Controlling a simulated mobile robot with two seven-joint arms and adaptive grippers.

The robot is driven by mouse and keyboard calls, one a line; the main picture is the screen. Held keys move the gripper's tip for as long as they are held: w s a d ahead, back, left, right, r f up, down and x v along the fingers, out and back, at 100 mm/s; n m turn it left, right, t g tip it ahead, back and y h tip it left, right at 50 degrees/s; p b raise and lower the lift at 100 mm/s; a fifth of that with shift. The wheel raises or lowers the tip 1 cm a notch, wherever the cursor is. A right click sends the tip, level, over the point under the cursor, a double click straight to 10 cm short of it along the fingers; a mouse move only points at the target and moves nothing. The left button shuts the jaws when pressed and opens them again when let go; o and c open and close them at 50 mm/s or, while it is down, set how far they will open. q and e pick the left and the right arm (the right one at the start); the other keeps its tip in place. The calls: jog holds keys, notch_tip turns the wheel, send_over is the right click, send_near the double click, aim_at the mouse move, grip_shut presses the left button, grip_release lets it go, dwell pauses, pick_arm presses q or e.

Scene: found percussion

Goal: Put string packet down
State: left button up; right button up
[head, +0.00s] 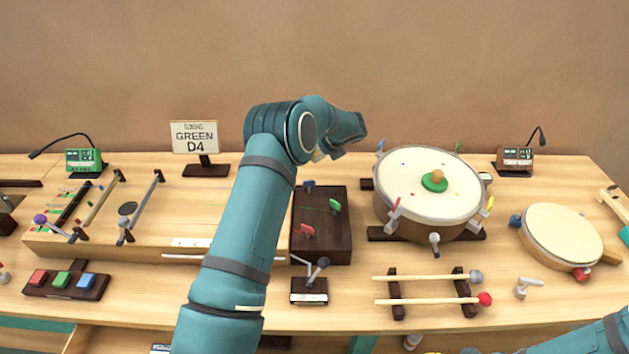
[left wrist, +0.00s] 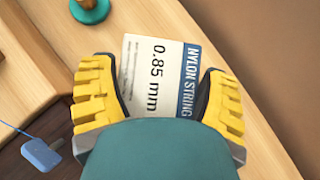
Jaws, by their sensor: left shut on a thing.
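The string packet (left wrist: 150,62) is a flat white and blue card that reads "NYLON STRING" and "0.85 mm" in the left wrist view. My left gripper (left wrist: 158,92) is shut on it, with a yellow-padded finger on each side. The wooden table top shows behind the packet; I cannot tell whether they touch. In the head view my left arm reaches over the table's middle to the back, and its fingers and the packet are hidden. My right gripper is out of view.
A dark block (head: 338,240) with coloured pegs lies right of my left arm. A large drum (head: 410,178) stands further right. A "GREEN D4" sign (head: 195,137) stands at the back left, and mallets (head: 430,300) rest on a rack in front.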

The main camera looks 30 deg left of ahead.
aim_at(311, 175)
pick_arm(q)
jog(key=shift+a+f, duration=0.2)
jog(key=shift+f, duration=0.25)
notch_tip(311, 175, down, 10)
jog(key=shift+w+r+b, duration=0.1)
jog(key=shift+r+b, duration=0.15)
jog(key=shift+b, duration=0.75)
jog(key=shift+f, duration=0.1)
jog(key=o, duration=0.8)
